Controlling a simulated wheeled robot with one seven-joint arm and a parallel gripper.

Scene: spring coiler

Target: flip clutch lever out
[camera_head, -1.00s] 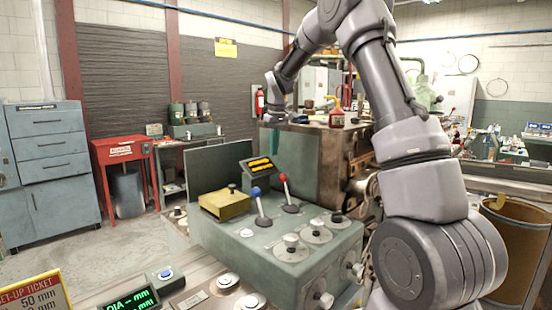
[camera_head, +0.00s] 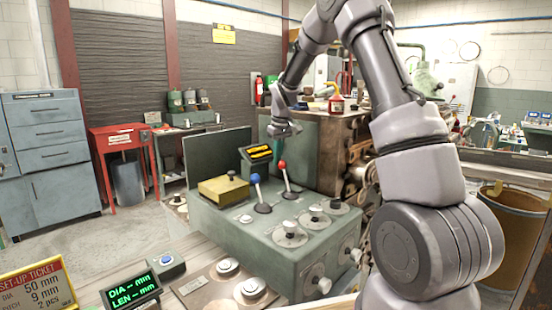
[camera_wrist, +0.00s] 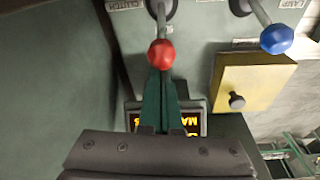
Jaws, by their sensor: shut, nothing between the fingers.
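The clutch lever is the metal rod with a red knob (camera_head: 282,164), standing on the green control box beside a lever with a blue knob (camera_head: 255,178). In the wrist view the red knob (camera_wrist: 162,53) lies right at the tips of my gripper (camera_wrist: 163,78), and part of a label reading like "CLUTCH" shows by its base. My gripper is shut and empty, its green fingers together. I cannot tell whether the tips touch the knob. In the head view my gripper (camera_head: 279,150) is just above the knob.
A yellow box (camera_head: 223,190) with a black knob sits left of the levers. A small display (camera_head: 256,153) with orange text stands behind them, under my fingers in the wrist view.

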